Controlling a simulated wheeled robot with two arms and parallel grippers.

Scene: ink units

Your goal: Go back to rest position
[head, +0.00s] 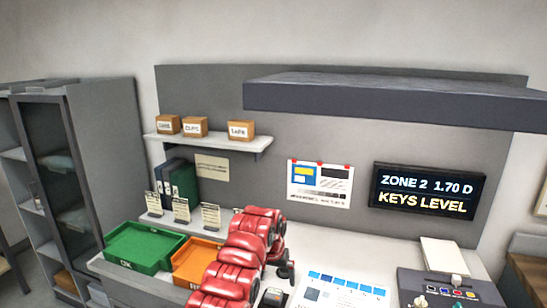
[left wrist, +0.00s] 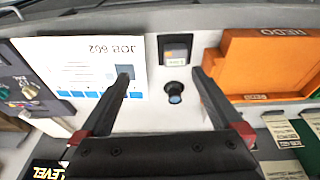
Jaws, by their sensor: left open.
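My left arm, red and segmented, comes up from the bottom middle of the head view. My left gripper (head: 284,270) is a small dark shape at its end, above the worktop. In the left wrist view my left gripper (left wrist: 161,76) has its two black fingers wide apart, with nothing held between them. Below the fingers, a small dark round piece with a blue face (left wrist: 175,92) lies on the white worktop. Beside it is a dark square unit with a pale label (left wrist: 175,50). My right gripper is in neither view.
Green tray (head: 142,247) and orange tray (head: 196,259) stand left of my arm. A job sheet (head: 340,290) and a control panel (head: 450,290) are to the right. A dark overhead shelf (head: 390,100) and a small box shelf (head: 210,143) jut from the wall.

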